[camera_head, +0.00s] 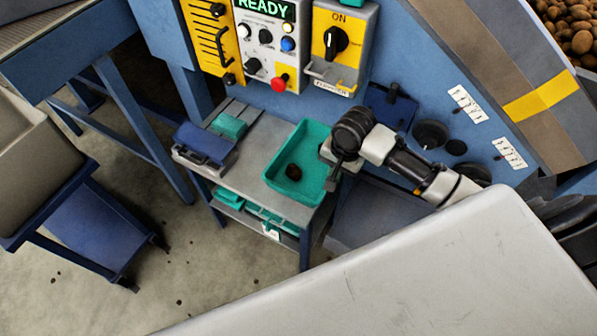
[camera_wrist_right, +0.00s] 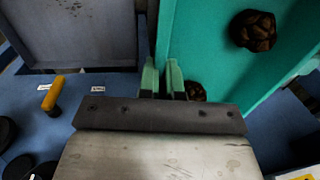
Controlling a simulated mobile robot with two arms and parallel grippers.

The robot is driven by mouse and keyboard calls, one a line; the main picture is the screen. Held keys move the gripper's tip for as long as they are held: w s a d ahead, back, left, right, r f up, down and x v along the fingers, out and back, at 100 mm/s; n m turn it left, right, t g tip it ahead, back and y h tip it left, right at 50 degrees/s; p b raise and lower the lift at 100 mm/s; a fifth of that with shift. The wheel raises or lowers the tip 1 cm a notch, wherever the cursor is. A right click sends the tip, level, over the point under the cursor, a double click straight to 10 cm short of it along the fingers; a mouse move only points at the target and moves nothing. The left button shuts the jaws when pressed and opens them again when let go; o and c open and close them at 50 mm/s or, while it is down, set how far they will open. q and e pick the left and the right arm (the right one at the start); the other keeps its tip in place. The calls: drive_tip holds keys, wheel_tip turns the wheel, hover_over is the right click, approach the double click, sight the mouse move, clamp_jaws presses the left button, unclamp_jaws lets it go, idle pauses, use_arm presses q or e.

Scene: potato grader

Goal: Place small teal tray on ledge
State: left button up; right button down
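A teal tray (camera_head: 311,140) with raised walls sits at the right end of a grey bench top, with a dark potato (camera_head: 293,172) inside. In the wrist view the tray (camera_wrist_right: 205,40) fills the right side, with one potato (camera_wrist_right: 254,31) clear and another (camera_wrist_right: 196,91) partly hidden behind my gripper. My right gripper (camera_head: 331,165) is at the tray's right wall. In the wrist view its fingers (camera_wrist_right: 163,80) are close together with the tray wall between them, so it appears shut on the wall. I cannot tell whether the tray is lifted. My left gripper is out of view. I cannot tell which surface is the ledge.
The grey bench (camera_head: 235,180) also holds a blue box (camera_head: 203,143) and a small teal item (camera_head: 229,126). More teal items (camera_head: 240,204) lie on its lower shelf. Control panels (camera_head: 265,40) stand behind. A blue wheeled stand (camera_head: 95,235) is at left, with open floor between.

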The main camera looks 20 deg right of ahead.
sight(306, 163)
drive_tip(key=w+a+f, duration=0.1)
drive_tip(key=w, duration=0.1)
drive_tip(key=w+a+f, duration=0.2)
drive_tip(key=w, duration=0.1)
drive_tip(key=w+a+f+b, duration=0.1)
drive_tip(key=w+f, duration=0.1)
drive_tip(key=shift+w+a+f, duration=0.1)
drive_tip(key=shift+w+a, duration=0.05)
drive_tip(key=shift+a, duration=0.25)
drive_tip(key=shift+f+b, duration=0.4)
drive_tip(key=shift+f, duration=1.55)
drive_tip(key=c, duration=1.7)
unclamp_jaws()
drive_tip(key=shift+f, duration=0.2)
drive_tip(key=o, duration=0.4)
drive_tip(key=r, duration=0.4)
drive_tip(key=s+r+p, duration=0.1)
drive_tip(key=r, duration=0.3)
drive_tip(key=d+r+p, duration=0.1)
drive_tip(key=r, duration=0.3)
drive_tip(key=shift+s+r, duration=0.15)
